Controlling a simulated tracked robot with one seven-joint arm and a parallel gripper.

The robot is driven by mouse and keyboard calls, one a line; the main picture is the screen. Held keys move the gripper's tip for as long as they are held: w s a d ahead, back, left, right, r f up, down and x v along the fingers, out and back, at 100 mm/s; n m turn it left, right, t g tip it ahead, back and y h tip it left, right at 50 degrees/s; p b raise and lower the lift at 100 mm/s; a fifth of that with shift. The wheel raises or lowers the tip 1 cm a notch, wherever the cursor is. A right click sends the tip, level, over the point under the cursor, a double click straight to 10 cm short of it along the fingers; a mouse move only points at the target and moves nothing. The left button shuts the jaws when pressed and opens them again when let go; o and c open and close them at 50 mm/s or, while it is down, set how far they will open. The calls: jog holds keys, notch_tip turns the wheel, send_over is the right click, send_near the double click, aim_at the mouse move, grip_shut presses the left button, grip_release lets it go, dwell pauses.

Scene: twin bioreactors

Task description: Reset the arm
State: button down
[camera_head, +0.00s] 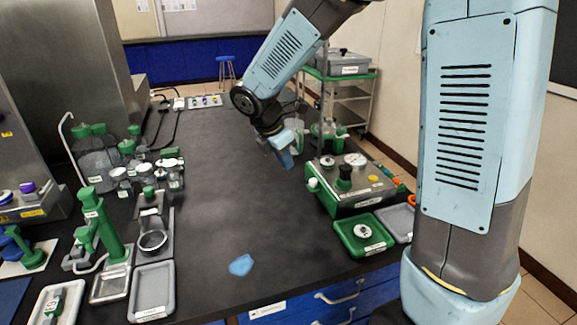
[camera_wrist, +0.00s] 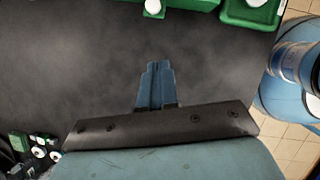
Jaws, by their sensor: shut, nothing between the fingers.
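My gripper (camera_head: 288,157) is raised over the far right part of the dark bench, left of the green and grey device. In the wrist view its two blue fingers (camera_wrist: 157,86) lie together with nothing between them. My arm reaches in from the right, bent at a dark joint above the bench. The gripper appears apart from everything around it, though its height over the bench is hard to judge.
The bench (camera_head: 215,190) is clear in the middle, except for a blue patch (camera_head: 241,265). A green-based device (camera_head: 350,182) and green tray (camera_head: 363,235) stand right. Glass bottles (camera_head: 97,160), a green stand (camera_head: 103,235) and a grey tray (camera_head: 152,291) line the left.

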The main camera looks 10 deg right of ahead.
jog(key=s+d+r+m+t+y, duration=0.1)
jog(key=s+d+r+m+y, duration=0.1)
jog(key=s+d+r+m, duration=0.5)
jog(key=s+d+r+m+t+y, duration=0.1)
jog(key=s+d+r+m, duration=0.6)
jog(key=s+m, duration=0.8)
jog(key=shift+d+m+t+y, duration=0.4)
jog(key=shift+m+t, duration=0.3)
jog(key=shift+m, duration=0.2)
